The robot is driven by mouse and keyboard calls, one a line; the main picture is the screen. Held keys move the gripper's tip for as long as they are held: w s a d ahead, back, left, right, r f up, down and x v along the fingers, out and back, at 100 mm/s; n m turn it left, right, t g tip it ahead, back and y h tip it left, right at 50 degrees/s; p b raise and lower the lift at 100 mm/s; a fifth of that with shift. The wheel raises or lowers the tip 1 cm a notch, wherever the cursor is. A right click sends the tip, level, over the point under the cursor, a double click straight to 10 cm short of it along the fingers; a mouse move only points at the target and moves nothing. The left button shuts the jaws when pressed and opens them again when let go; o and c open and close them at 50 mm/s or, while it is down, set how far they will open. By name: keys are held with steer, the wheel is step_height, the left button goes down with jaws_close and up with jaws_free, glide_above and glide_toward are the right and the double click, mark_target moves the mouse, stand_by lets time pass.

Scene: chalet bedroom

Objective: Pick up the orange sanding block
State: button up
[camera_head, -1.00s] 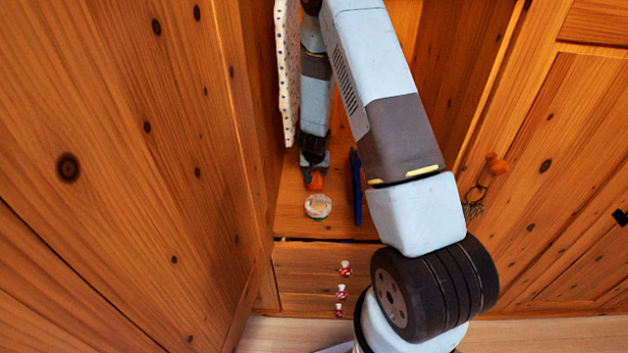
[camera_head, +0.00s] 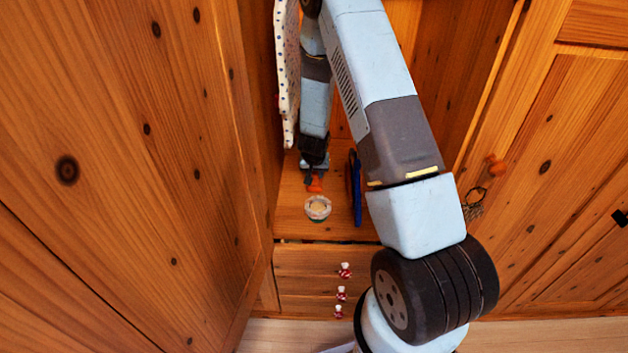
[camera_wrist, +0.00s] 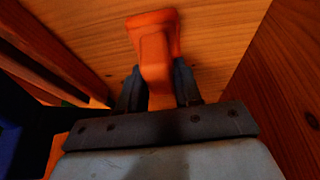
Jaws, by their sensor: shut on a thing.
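The orange sanding block (camera_head: 315,187) is in the wooden cabinet, just behind a small round container. In the wrist view the orange block (camera_wrist: 154,42) sits between both fingers and sticks out past their tips. My gripper (camera_head: 315,177) is shut on it, with one dark finger on each side in the wrist view (camera_wrist: 158,84). The wooden shelf surface shows behind the block. I cannot tell whether the block touches the shelf or is held above it.
A small round container (camera_head: 318,208) stands in front of the block. A blue upright item (camera_head: 355,188) is close on the right. A spotted cloth (camera_head: 287,75) hangs at the left. Wooden doors flank the opening, and drawers with red-and-white knobs (camera_head: 345,270) are below.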

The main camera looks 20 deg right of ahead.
steer(key=shift+r, duration=0.15)
steer(key=shift+r, duration=0.3)
step_height(320, 180, up, 2)
steer(key=shift+r, duration=0.2)
steer(key=s+d+r, duration=0.2)
steer(key=s+r, duration=0.3)
steer(key=s, duration=0.1)
steer(key=s+d+r, duration=0.2)
steer(key=s+r, duration=0.2)
steer(key=s, duration=0.3)
steer(key=shift+d+r, duration=0.3)
steer(key=shift+r, duration=0.05)
steer(key=shift+s, duration=0.1)
